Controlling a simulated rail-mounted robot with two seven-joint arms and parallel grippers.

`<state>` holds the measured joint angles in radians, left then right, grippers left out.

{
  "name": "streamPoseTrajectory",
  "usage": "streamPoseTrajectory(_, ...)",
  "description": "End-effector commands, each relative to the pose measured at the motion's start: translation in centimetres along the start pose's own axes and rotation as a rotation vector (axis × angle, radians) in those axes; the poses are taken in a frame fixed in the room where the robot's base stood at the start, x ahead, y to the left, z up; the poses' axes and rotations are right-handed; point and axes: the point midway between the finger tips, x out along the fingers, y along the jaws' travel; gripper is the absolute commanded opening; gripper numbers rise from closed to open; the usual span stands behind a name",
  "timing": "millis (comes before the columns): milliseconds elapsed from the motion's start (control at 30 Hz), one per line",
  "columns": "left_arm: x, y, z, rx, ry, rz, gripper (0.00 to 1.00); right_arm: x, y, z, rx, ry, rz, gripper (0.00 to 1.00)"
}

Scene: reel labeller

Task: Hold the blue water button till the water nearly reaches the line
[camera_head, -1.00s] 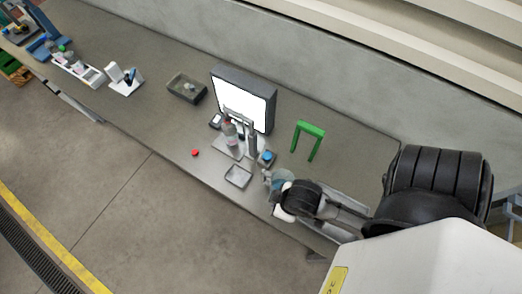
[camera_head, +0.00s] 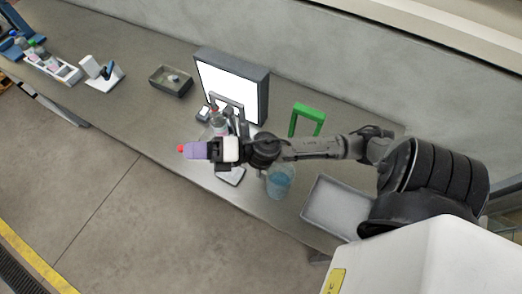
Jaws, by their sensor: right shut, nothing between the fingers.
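The blue water button does not show now; my right wrist and forearm cover the area around the dispenser stand (camera_head: 238,122). A clear bottle (camera_head: 217,121) stands at the dispenser in front of the bright panel (camera_head: 228,87). Its water level and line are too small to tell. My right gripper (camera_head: 190,150), with purple-grey fingers, is shut and empty. It points left, and its tips are at a red button (camera_head: 181,148); I cannot tell whether they touch. My left gripper is not in view.
A clear jug of blue water (camera_head: 280,182) stands below my right forearm, beside an empty grey tray (camera_head: 335,207). A green arch (camera_head: 307,117) stands behind. A dark bin (camera_head: 171,81) and a white stand (camera_head: 101,73) are farther left. The table between them is clear.

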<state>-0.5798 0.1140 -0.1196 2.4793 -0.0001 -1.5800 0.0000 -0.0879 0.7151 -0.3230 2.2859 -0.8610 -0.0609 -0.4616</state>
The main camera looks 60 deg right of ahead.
Motion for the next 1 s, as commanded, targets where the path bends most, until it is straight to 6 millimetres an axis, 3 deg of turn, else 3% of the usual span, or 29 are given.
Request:
streamPoseTrajectory(33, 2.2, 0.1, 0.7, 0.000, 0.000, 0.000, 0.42, -0.2, -1.4, -1.5, -0.166, 0.140, 0.047, 0.00)
streamPoseTrajectory(133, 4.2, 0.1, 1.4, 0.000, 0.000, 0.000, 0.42, -1.4, -3.4, -3.9, -0.477, 0.429, 0.117, 0.00)
streamPoseTrajectory(200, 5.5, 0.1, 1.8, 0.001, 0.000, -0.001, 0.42, -3.0, -5.8, -4.9, -0.686, 0.639, 0.143, 0.00)
streamPoseTrajectory(300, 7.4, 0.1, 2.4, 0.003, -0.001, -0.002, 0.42, -6.1, -10.0, -4.8, -0.950, 0.943, 0.144, 0.00)
streamPoseTrajectory(367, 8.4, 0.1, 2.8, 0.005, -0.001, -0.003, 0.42, -8.3, -12.5, -3.8, -1.081, 1.122, 0.124, 0.00)
streamPoseTrajectory(500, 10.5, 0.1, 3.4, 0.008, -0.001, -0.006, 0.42, -13.3, -17.1, 0.3, -1.293, 1.504, 0.032, 0.00)
streamPoseTrajectory(600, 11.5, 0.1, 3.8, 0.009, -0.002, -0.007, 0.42, -16.5, -18.9, 3.8, -1.370, 1.727, -0.054, 0.00)
streamPoseTrajectory(800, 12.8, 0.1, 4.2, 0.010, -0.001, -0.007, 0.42, -20.7, -19.8, 8.9, -1.406, 2.014, -0.198, 0.00)
streamPoseTrajectory(1000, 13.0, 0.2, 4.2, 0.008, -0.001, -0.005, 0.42, -22.1, -19.7, 10.8, -1.400, 2.111, -0.255, 0.00)
